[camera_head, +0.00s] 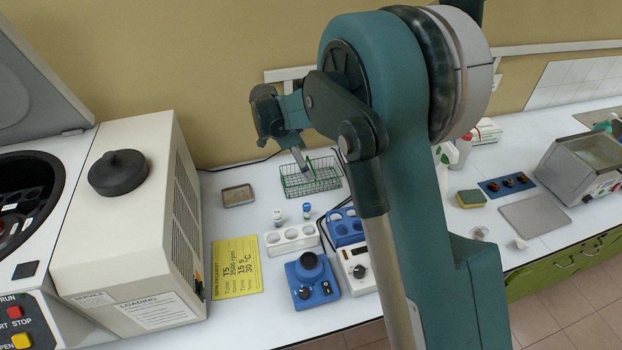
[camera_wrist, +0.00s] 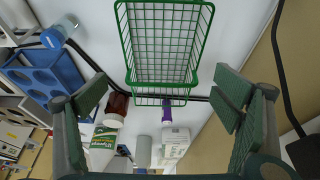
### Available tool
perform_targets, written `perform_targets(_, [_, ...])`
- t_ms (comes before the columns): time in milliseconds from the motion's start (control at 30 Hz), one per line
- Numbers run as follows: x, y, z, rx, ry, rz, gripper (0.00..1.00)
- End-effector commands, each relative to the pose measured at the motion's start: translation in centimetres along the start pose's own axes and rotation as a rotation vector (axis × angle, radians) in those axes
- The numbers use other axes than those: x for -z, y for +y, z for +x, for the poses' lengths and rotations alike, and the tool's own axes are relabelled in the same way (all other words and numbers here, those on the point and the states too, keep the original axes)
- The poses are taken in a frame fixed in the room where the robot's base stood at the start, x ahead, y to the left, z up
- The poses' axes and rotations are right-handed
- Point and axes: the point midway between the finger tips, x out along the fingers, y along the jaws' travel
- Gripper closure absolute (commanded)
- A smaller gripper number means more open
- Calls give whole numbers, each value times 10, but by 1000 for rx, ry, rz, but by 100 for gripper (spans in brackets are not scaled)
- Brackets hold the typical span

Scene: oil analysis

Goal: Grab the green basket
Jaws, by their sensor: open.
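The green basket (camera_head: 322,186) is a wire mesh basket on the white bench, near the back wall, in the head view. In the wrist view the green basket (camera_wrist: 165,58) fills the upper middle and looks empty. My gripper (camera_head: 305,172) is close to the basket in the head view, and a fingertip overlaps it there. In the wrist view my gripper (camera_wrist: 165,100) is open, with one finger on each side of the picture. The basket lies ahead, between and beyond the fingers. Nothing is held. I cannot tell whether a finger touches the basket.
A blue rack (camera_head: 345,228) and a white rack (camera_head: 290,240) stand in front of the basket. A small tray (camera_head: 238,195) lies to its left. A brown bottle (camera_wrist: 117,108) and a dark cable show near it in the wrist view. The wall is close behind.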

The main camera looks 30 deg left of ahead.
Motion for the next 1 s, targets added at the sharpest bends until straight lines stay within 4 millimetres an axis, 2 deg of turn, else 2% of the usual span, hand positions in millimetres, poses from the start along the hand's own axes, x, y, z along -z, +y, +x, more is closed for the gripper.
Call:
perform_targets(433, [-4,-2,2,-1,2,5,11])
perform_targets(800, [-3,-2,26,-1,2,4,11])
perform_targets(1000, [-3,-2,27,-1,2,4,11])
